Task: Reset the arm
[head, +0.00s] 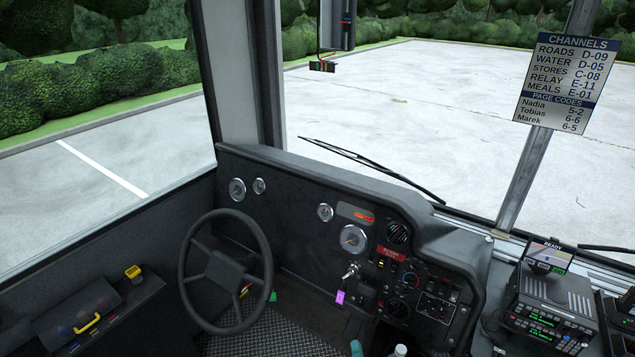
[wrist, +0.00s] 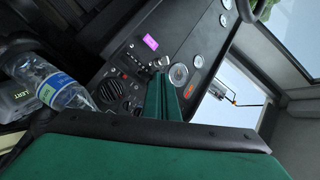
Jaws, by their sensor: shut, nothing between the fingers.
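My gripper (wrist: 164,82) shows in the wrist view as green fingers rising from a dark-edged green body across the bottom. Its fingers are together with nothing between them. In the head view, a small teal tip at the bottom edge looks like my gripper (head: 355,347); the rest of the arm is out of frame. The dashboard (head: 300,207) lies beyond the fingers, apart from them as far as I can tell.
A clear bottle (wrist: 50,85) lies to the left in the wrist view. The steering wheel (head: 226,272) is left of the dashboard controls. A radio unit (head: 548,308) stands at the right. A channel sign (head: 560,83) hangs on the window post.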

